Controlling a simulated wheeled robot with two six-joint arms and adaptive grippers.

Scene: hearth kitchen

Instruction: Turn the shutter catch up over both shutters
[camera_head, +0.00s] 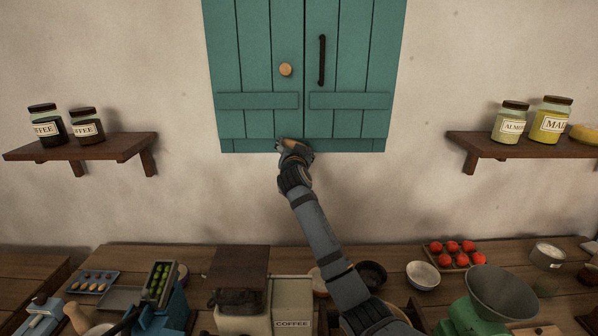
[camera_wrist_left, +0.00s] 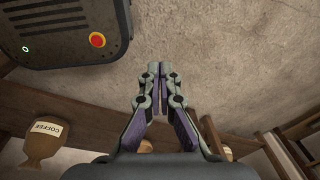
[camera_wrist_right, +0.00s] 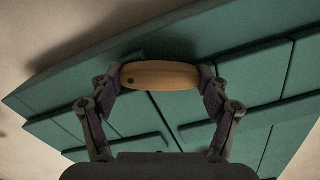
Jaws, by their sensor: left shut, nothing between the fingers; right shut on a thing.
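Two closed teal shutters (camera_head: 255,45) hang on the wall in the head view, with a round wooden knob (camera_head: 286,69) on the left one and a dark bar handle (camera_head: 322,60) on the right one. The wooden catch (camera_wrist_right: 160,76) is an oval bar with a dark spot near one end, at the shutters' lower edge. My right gripper (camera_head: 295,150) is there, shut on the catch, with a finger at each end in the right wrist view (camera_wrist_right: 162,85). It hides most of the catch in the head view. My left gripper (camera_wrist_left: 160,70) is shut and empty, outside the head view.
Wall shelves with jars stand at the left (camera_head: 110,147) and right (camera_head: 490,145). The counter below (camera_head: 400,262) holds a coffee grinder (camera_head: 265,300), a green scale (camera_head: 478,315), bowls and a tray of tomatoes (camera_head: 455,253). The wall beside the shutters is clear.

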